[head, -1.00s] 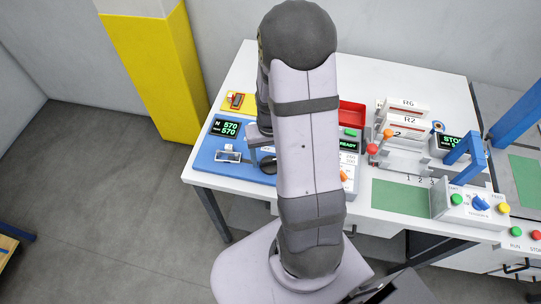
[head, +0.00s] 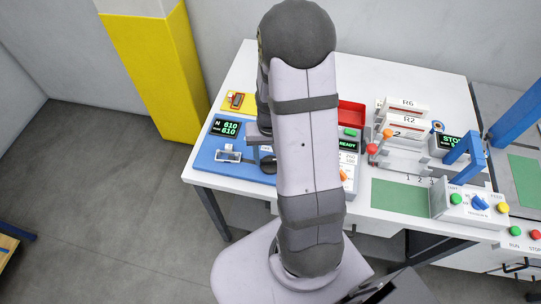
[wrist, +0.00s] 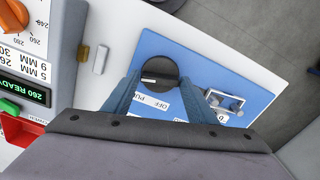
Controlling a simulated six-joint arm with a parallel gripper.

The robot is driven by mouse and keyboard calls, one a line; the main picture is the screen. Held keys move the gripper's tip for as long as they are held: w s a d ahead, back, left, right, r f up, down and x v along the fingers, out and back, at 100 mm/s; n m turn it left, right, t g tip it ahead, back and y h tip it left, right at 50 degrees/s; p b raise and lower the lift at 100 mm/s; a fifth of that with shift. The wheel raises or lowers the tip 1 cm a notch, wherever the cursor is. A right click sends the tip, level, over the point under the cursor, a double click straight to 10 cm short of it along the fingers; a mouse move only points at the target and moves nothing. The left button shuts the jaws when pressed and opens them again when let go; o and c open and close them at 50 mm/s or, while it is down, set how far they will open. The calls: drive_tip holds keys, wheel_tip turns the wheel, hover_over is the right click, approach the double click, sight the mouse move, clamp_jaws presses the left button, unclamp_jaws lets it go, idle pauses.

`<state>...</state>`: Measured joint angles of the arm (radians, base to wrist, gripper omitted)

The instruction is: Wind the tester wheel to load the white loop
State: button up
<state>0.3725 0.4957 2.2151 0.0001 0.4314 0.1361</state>
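The blue tester (head: 207,162) stands at the left end of the white table. Its display (head: 226,128) reads N 610 over 610. Its black wheel (head: 268,165) is partly covered by my arm in the head view. In the wrist view the wheel (wrist: 159,72) shows a pale mark and lies between the fingertips of my gripper (wrist: 160,82), which appear closed against its sides. A clear-framed fixture (wrist: 225,103) with small white parts sits beside the wheel; it also shows in the head view (head: 228,156). The white loop is too small to make out clearly.
A yellow pad (head: 238,102) lies behind the tester. A red tray (head: 351,114) and a panel with a READY display (head: 347,146) stand right of my arm. Further right are a rack marked R6 and R2 (head: 407,122) and a green mat (head: 399,197).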

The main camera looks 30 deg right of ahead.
sight(270, 160)
drive_tip(key=shift+o, duration=1.2)
drive_tip(key=shift+r, duration=0.1)
drive_tip(key=shift+r+b, duration=0.75)
drive_tip(key=shift+r, duration=2.85)
drive_tip(key=s+a+f+n+g, duration=0.1)
drive_tip(key=s+a+n, duration=0.2)
drive_tip(key=s+a, duration=0.45)
drive_tip(key=a+r+n, duration=0.1)
drive_tip(key=s+a+r+n, duration=0.1)
drive_tip(key=a, duration=0.1)
drive_tip(key=a+r+t, duration=0.1)
drive_tip(key=shift+s+a+n, duration=0.15)
drive_tip(key=shift+a+n, duration=0.1)
drive_tip(key=shift+n, duration=0.15)
